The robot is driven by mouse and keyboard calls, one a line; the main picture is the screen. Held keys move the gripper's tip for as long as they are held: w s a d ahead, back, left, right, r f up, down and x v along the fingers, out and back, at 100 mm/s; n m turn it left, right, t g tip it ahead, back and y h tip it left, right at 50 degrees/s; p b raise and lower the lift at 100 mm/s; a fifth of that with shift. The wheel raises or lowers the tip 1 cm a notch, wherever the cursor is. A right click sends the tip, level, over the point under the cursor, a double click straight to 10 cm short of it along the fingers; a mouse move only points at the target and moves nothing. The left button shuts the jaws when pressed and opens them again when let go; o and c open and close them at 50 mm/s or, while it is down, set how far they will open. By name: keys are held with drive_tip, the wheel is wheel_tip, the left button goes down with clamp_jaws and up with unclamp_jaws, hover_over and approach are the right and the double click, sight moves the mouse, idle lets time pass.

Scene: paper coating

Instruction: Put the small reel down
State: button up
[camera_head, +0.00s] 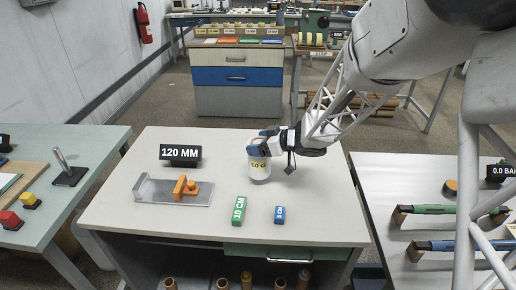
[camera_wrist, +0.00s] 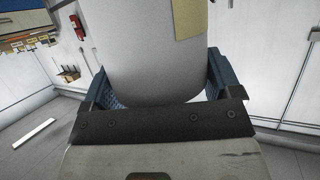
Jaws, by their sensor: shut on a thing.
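The small reel (camera_head: 260,168) is a white cylinder with a yellow label, upright at the back right of the middle table. My gripper (camera_head: 264,141) is shut around its upper part, coming from the right. In the wrist view the reel (camera_wrist: 155,50) fills the space between the blue fingers of my gripper (camera_wrist: 160,88), and part of its yellow label shows at the top. The reel's lower end appears at or very near the tabletop (camera_head: 320,222); I cannot tell whether it touches.
A metal plate with an orange slider (camera_head: 186,188) and a "120 MM" display (camera_head: 180,154) stand left of the reel. A green "10 CM" block (camera_head: 239,209) and a blue block (camera_head: 280,215) lie in front. Clear tabletop lies to the right. Side tables flank this one.

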drive_tip(key=shift+w+a+f, duration=0.1)
drive_tip(key=shift+w+a, duration=0.05)
drive_tip(key=shift+w, duration=0.35)
drive_tip(key=shift+w+a, duration=0.15)
drive_tip(key=shift+w, duration=0.35)
drive_tip(key=shift+f, duration=1.9)
drive_tip(key=o, duration=1.2)
